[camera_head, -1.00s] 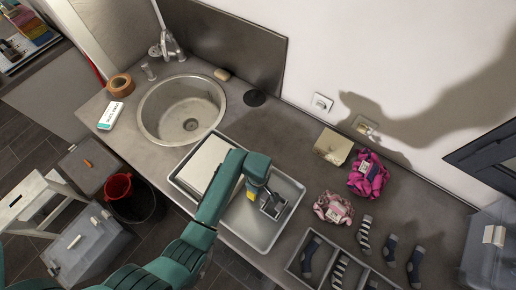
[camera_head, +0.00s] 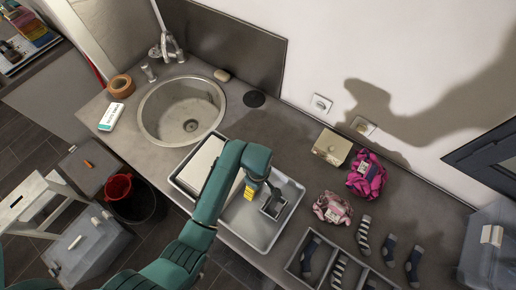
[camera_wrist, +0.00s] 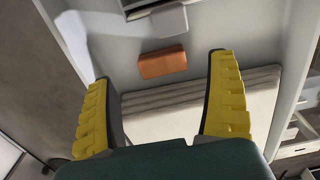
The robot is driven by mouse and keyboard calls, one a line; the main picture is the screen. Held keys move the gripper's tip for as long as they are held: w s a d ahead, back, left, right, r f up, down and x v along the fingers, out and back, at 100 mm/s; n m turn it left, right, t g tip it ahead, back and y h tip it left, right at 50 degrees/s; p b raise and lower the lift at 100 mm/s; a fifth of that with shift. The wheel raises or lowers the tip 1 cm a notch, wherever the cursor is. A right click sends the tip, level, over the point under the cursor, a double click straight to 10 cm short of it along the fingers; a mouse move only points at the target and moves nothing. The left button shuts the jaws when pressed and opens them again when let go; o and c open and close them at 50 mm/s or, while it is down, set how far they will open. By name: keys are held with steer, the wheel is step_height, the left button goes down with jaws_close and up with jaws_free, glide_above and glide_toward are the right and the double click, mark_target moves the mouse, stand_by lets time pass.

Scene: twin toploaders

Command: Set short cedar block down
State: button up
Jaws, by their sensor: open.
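A small orange-brown block (camera_wrist: 162,62), which looks like the short cedar block, lies on the pale floor of the tray (camera_head: 257,240) in the wrist view. It is ahead of my gripper (camera_head: 252,189), in the gap between the yellow fingers as seen there. My fingers are wide apart and hold nothing. I see no contact between them and the block. In the head view my arm and gripper are over the tray, and I cannot make out the block there.
A white slab (camera_head: 200,160) fills the tray's left part; a small dark-grey open box (camera_head: 273,206) stands at its right. The sink (camera_head: 182,110) is up-left. A pink bundle (camera_head: 332,208), another pink bundle (camera_head: 367,175), socks and a divided organizer (camera_head: 318,235) lie right.

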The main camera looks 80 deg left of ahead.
step_height(320, 180, up, 6)
steer(key=shift+r, duration=0.1)
steer(key=w+d+r+m+t+y, duration=0.2)
steer(key=w+r+m+t+y, duration=0.25)
steer(key=w+r+m, duration=0.65)
steer(key=w+d+r+m+t, duration=0.4)
steer(key=w+d+r+t, duration=0.4)
steer(key=w+r, duration=0.65)
steer(key=s+d+r+m+t+h, duration=0.2)
steer(key=d+r+m+t, duration=0.3)
steer(key=d+r, duration=0.7)
steer(key=s+d+r+m+t+h, duration=0.3)
steer(key=d+r+m, duration=0.4)
steer(key=d+r, duration=0.5)
step_height(320, 180, up, 4)
steer(key=shift+s+f+t, duration=0.2)
steer(key=shift+s+t, duration=0.65)
steer(key=shift+s, duration=0.2)
